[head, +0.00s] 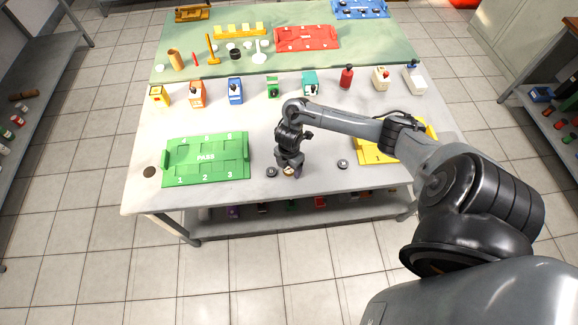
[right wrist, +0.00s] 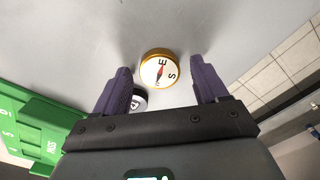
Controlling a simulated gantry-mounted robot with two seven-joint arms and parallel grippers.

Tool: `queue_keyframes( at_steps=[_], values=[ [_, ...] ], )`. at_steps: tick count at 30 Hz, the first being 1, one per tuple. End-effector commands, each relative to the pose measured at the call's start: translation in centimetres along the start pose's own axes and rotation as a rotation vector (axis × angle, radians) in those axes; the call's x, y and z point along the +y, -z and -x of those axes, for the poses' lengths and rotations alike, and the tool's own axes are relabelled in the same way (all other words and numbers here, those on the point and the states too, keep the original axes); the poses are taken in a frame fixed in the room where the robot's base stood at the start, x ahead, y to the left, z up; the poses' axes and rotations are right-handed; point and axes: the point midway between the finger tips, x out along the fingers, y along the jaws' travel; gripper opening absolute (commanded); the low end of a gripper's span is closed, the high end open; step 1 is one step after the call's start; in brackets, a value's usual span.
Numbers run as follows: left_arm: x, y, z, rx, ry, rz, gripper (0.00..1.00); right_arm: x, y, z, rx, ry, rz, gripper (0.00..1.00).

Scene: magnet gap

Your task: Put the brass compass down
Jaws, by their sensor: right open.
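The brass compass (right wrist: 160,70) has a gold rim and a white face with a red needle and a letter S. It lies face up on the grey table top in the right wrist view. In the head view the compass (head: 289,171) shows small, partly hidden by the gripper, near the table's front edge. My right gripper (right wrist: 161,72) is open, its purple fingers on either side of the compass with gaps showing. The right gripper (head: 291,172) points down at the table in the head view. My left gripper is out of view.
A dark round disc (head: 271,171) lies close left of the compass; another disc (head: 343,163) lies to the right. A green PASS tray (head: 205,178) is at left, a yellow tray (head: 372,155) at right. Several small coloured items line the table's middle.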

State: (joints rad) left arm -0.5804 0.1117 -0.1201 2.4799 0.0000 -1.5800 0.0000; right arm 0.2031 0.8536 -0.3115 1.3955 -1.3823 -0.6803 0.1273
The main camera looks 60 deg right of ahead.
Motion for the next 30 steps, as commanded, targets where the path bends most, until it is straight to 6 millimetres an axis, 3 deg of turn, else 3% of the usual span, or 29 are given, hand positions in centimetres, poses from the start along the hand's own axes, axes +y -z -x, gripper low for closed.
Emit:
queue_keyframes(
  at_steps=[5,15,23,26,29,30],
  values=[
    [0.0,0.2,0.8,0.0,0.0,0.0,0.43,0.1,-0.1,2.2,-0.002,-0.003,0.002,0.73],
    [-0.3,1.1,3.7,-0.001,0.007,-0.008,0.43,0.1,-0.1,8.7,-0.004,-0.004,0.003,0.73],
    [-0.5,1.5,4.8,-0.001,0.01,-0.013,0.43,0.1,0.1,11.4,-0.001,-0.004,0.003,0.73],
    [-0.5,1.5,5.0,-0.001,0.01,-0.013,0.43,0.1,1.5,11.2,0.013,-0.023,0.014,0.73],
    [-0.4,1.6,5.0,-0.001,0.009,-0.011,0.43,0.1,5.2,10.0,0.052,-0.082,0.037,0.73],
    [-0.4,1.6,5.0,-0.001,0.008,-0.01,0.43,0.1,7.5,9.4,0.075,-0.119,0.043,0.73]
  ],
)
